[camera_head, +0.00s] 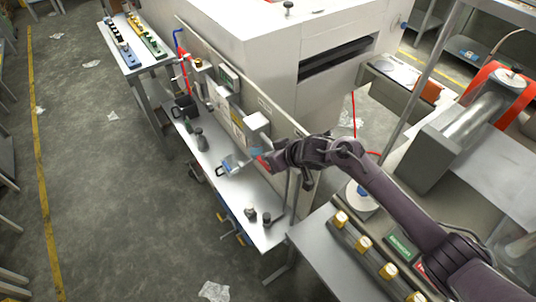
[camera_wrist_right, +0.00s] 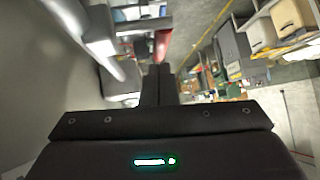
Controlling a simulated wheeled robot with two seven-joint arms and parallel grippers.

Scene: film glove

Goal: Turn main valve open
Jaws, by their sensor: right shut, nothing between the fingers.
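A red lever-like part, which looks like the valve handle (camera_wrist_right: 162,44), is just beyond my right fingertips in the right wrist view. In the head view, a small red patch (camera_head: 262,162) shows at the end of my right arm, beside the panel. My right gripper (camera_wrist_right: 158,70) is shut and empty, its fingers pointing at the red part. I cannot tell whether they touch it. The arm hides much of this spot in the head view. My left gripper is out of view.
A narrow metal bench (camera_head: 240,193) runs along the upright panel (camera_head: 283,123), with small dark and grey items on it. A blue and red pipe (camera_head: 181,50) stands at its far end. A table with yellow knobs (camera_head: 364,243) is at the lower right. The floor at left is mostly clear.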

